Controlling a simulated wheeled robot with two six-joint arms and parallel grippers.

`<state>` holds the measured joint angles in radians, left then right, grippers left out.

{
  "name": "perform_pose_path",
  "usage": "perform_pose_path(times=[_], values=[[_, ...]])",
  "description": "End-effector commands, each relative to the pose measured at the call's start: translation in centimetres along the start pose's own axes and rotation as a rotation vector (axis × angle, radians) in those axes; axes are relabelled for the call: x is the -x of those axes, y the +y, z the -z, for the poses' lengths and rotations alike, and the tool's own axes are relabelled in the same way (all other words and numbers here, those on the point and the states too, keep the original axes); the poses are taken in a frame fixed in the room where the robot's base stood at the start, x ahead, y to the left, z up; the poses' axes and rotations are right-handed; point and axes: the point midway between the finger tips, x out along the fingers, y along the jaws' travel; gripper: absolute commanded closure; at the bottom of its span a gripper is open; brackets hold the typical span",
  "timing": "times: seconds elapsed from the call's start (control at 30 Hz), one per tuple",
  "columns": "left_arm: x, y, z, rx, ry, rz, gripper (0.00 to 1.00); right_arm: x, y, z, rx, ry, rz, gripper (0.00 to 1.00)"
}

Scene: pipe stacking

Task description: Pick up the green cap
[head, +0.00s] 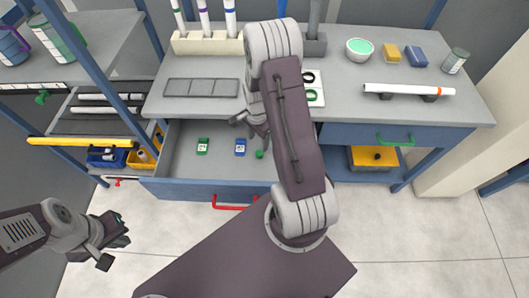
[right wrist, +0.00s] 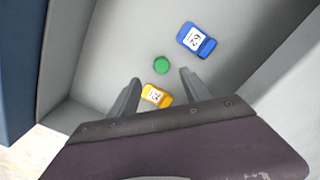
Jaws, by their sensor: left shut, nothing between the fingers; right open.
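The green cap (head: 260,154) lies on the floor of the open drawer, just below my right gripper in the head view. In the right wrist view the green cap (right wrist: 161,64) is a small round disc, slightly beyond the gap between the fingers. My right gripper (head: 251,124) is open and empty over the drawer, and its two fingers also show in the right wrist view (right wrist: 157,80). My left gripper (head: 116,243) is shut and empty at the lower left, away from the drawer.
A labelled blue block (right wrist: 196,40) and a labelled yellow block (right wrist: 157,95) lie near the cap. A green block (head: 203,146) lies further left in the drawer (head: 180,185). The drawer walls surround the cap. The workbench (head: 340,112) carries a white pipe (head: 405,90).

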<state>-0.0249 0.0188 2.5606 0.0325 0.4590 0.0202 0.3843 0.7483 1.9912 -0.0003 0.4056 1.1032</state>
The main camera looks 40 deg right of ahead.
Motion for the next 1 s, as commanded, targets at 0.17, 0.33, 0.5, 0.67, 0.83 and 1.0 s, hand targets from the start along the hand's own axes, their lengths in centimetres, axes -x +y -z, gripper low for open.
perform_pose_path(times=[0.17, 0.33, 0.5, 0.67, 0.83, 1.0], values=[[-0.1, 0.0, 0.0, 0.0, 0.001, 0.0, 1.0, -0.6, 0.0, 0.1, -0.001, 0.0, 0.001, 0.45], [-0.6, 0.0, 0.0, 0.0, 0.001, 0.0, 1.0, -3.3, 0.0, 0.0, 0.0, 0.0, 0.0, 0.45], [-0.7, 0.0, 0.0, 0.0, 0.001, 0.0, 1.0, -4.3, 0.0, 0.0, 0.001, 0.0, 0.001, 0.45], [-1.3, 0.0, -0.1, 0.0, 0.001, 0.0, 1.0, -7.3, -0.1, 0.1, 0.001, 0.0, 0.001, 0.45], [-1.4, 0.0, -0.1, 0.0, 0.001, 0.0, 1.0, -8.8, -0.2, 0.1, 0.001, 0.002, 0.003, 0.45], [-1.4, 0.0, -0.1, 0.0, 0.001, 0.0, 1.0, -8.8, -0.2, 0.1, 0.002, 0.002, 0.004, 0.45]])
